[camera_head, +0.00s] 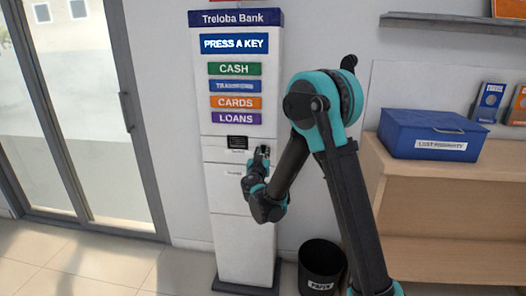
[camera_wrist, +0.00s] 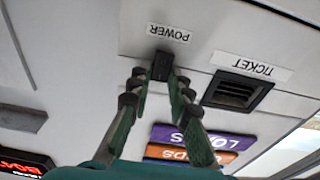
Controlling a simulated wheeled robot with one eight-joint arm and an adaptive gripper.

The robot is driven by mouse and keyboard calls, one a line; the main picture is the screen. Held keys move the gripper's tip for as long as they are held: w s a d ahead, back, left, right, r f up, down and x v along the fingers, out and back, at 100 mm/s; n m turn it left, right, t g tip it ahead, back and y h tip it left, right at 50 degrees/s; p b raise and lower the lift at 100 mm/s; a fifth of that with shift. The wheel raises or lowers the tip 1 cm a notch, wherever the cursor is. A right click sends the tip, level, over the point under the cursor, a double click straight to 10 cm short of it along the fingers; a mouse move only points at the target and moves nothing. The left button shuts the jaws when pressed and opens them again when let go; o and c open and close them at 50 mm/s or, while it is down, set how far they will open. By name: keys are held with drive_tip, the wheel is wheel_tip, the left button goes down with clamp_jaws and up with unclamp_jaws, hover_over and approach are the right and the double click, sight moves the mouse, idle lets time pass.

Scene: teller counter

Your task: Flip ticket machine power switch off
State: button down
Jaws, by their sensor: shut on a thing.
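The ticket machine (camera_head: 247,240) is a tall white column in the middle of the head view, with the ticket slot (camera_head: 237,142) below its coloured keys. The small dark power switch (camera_wrist: 162,64) sits below the POWER label (camera_wrist: 168,34) in the upside-down wrist view. My gripper (camera_wrist: 159,76) is shut on the switch, with a fingertip on each side of it. In the head view my gripper (camera_head: 262,153) is against the front of the machine and hides the switch. I cannot tell which way the switch is set.
The ticket slot also shows in the wrist view (camera_wrist: 238,91), right of my fingers. A black bin (camera_head: 322,268) stands by the machine's foot. A wooden counter (camera_head: 450,202) with a blue lost property box (camera_head: 420,131) is at right. A glass door (camera_head: 85,100) is at left.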

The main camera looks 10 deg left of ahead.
drive_tip(key=shift+f+t, duration=0.35)
drive_tip(key=shift+t, duration=0.85)
drive_tip(key=c, duration=1.4)
unclamp_jaws()
drive_tip(key=shift+r, duration=0.1)
